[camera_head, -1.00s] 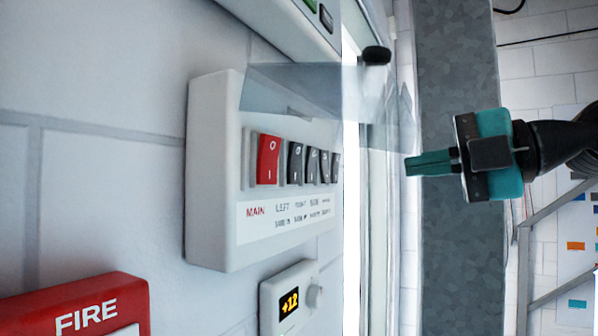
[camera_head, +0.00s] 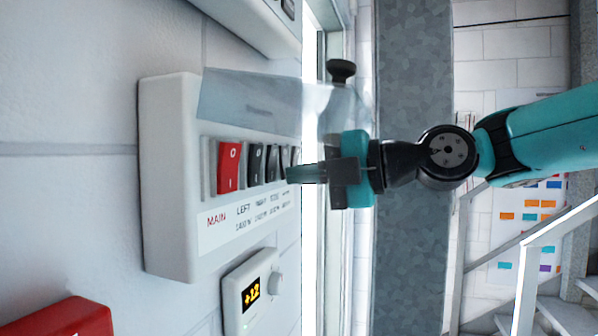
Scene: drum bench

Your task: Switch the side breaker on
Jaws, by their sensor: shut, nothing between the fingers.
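The white breaker box (camera_head: 165,180) is on the wall at the left, with its clear cover (camera_head: 250,100) swung up above the switches. It has a red main switch (camera_head: 228,167) and a row of dark breakers (camera_head: 255,163) to its right. Labels under them read MAIN, LEFT and others too small to read surely; I cannot pick out the side breaker's position for sure. My gripper (camera_head: 290,174) is shut and empty, its fingertips pointing left at the right end of the row. The fingers hide part of the last breakers, and I cannot tell whether they touch.
A display unit (camera_head: 250,292) with a knob (camera_head: 276,284) is below the box. A red box (camera_head: 65,322) is at lower left. Another white panel (camera_head: 255,25) is above.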

